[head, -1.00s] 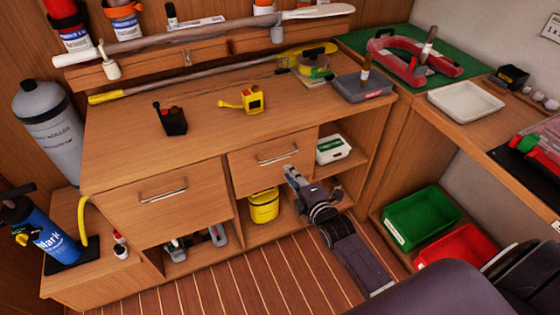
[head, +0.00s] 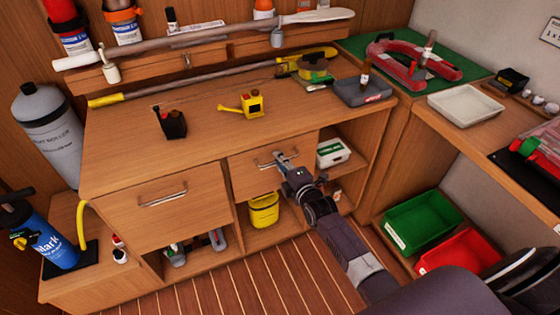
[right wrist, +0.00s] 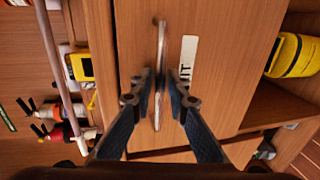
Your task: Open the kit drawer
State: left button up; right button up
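The kit drawer (head: 246,178) is the right one of two drawers under the workbench, and its front looks closed. Its metal bar handle (head: 264,163) is partly covered by my right gripper (head: 281,160) in the head view. In the right wrist view the handle (right wrist: 161,45) runs up between the two fingers of the right gripper (right wrist: 161,82). The fingers are open, one on each side of the bar, with a small gap visible on both sides. A white label (right wrist: 187,62) ending in "IT" is beside the handle. My left gripper is not in view.
The left drawer (head: 135,208) is closed. A yellow bucket (head: 263,212) stands in the open shelf below the kit drawer, and a white box (head: 332,153) is in the shelf to its right. Green (head: 420,218) and red (head: 458,250) bins sit at the lower right.

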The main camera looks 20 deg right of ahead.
grip_shut()
jog(key=shift+s, duration=0.1)
